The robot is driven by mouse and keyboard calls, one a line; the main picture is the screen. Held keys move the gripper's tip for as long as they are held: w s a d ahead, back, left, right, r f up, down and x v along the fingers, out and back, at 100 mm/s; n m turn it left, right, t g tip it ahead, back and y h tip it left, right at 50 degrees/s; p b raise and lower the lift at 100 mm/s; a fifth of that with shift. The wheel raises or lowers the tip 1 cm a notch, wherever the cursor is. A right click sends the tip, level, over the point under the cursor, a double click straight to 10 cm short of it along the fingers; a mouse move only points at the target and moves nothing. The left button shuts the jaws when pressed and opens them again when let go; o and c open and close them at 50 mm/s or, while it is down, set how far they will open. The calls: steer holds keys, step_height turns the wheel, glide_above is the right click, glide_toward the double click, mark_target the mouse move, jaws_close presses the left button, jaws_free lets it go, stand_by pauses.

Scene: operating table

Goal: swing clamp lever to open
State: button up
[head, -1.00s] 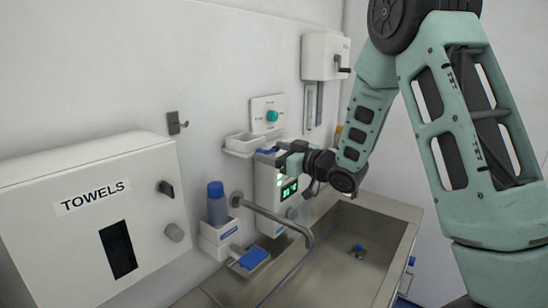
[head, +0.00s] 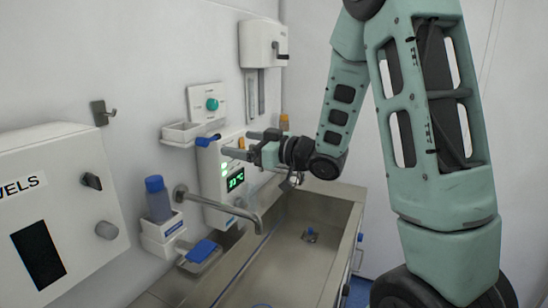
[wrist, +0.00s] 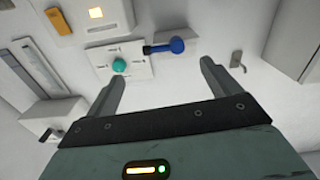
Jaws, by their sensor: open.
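A blue-ended lever with a dark shaft (wrist: 178,46), which looks like the clamp lever, shows in the wrist view just beyond the gap between my fingertips. In the head view a blue piece (head: 207,140) shows at the top of the white wall unit (head: 211,180) with a lit green display. My gripper (head: 235,143) is in front of this unit's upper part. Its two fingers are apart with nothing between them; they also show in the wrist view (wrist: 163,72). I cannot tell whether a finger touches the lever.
A panel with a teal knob (head: 212,104) is on the wall above a white tray (head: 185,132). A tap (head: 225,207) reaches over the metal sink (head: 340,205). A blue-capped bottle (head: 157,200) and the towel box (head: 60,205) are at left.

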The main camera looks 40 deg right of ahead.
steer(key=b+v, duration=0.4)
steer(key=v, duration=0.5)
stand_by(0.3)
steer(key=w+a+f+g+h, duration=0.1)
steer(key=a+f+g+h, duration=0.15)
steer(key=a+f, duration=0.45)
steer(key=w+a+f+g+h, duration=0.15)
steer(key=a+f+g, duration=0.25)
steer(key=a, duration=0.6)
steer(key=s+a+f+g, duration=0.2)
steer(key=s+a+g, duration=0.1)
steer(key=s, duration=0.5)
steer(key=s+a+f+n+g+h, duration=0.1)
steer(key=s+a+g, duration=0.2)
steer(key=s, duration=0.5)
steer(key=s+a+f+n+g+h, duration=0.1)
steer(key=s+a+g, duration=0.3)
steer(key=s, duration=0.4)
steer(key=shift+a+f, duration=0.75)
steer(key=shift+f, duration=0.1)
